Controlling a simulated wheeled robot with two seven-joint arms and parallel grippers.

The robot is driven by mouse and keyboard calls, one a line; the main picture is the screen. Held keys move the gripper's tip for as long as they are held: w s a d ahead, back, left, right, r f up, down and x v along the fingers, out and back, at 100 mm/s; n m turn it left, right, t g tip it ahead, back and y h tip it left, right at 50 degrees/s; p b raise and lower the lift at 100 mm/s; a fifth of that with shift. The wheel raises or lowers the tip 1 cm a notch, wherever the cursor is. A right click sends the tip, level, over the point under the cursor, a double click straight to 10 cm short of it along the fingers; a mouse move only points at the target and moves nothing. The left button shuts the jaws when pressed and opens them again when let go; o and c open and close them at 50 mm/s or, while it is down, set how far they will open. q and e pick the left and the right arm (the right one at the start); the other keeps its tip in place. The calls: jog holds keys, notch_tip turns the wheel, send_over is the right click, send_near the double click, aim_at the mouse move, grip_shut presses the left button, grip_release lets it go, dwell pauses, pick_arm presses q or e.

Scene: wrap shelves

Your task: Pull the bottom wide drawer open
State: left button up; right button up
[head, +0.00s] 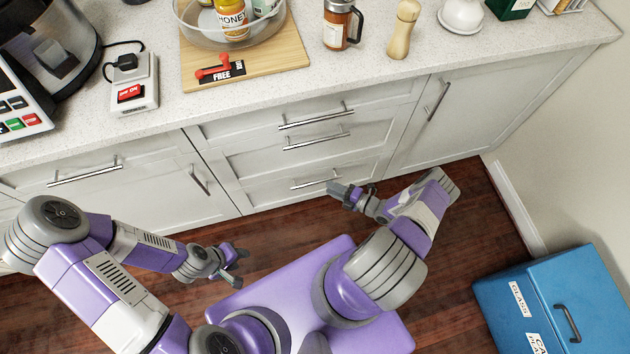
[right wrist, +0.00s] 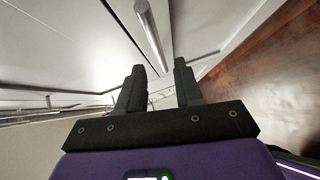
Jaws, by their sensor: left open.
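The bottom wide drawer (head: 275,190) is the lowest of the stacked drawer fronts in the middle of the white cabinets. Its front looks flush with the cabinet. Its metal bar handle (head: 312,181) is level. My right gripper (head: 335,190) is close to the right end of this handle. In the right wrist view its two fingers (right wrist: 160,80) are apart with nothing held. A metal bar handle (right wrist: 150,35) lies ahead, its near end in line with the gap; I cannot tell whether it is between the fingertips. My left gripper (head: 238,265) is open and empty, low over the floor.
Two more drawer handles (head: 316,116) are above. Cabinet doors flank the drawers. The counter (head: 370,75) holds a cutting board (head: 290,60), a glass bowl and bottles. A blue bin (head: 590,275) stands at the right. Wood floor (head: 450,260) is bare before the right cabinet.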

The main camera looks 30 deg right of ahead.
aim_at(317, 182)
jog(key=b+x, duration=0.1)
jog(key=x, duration=0.6)
jog(key=shift+r, duration=0.1)
jog(key=shift+c, duration=0.4)
grip_shut()
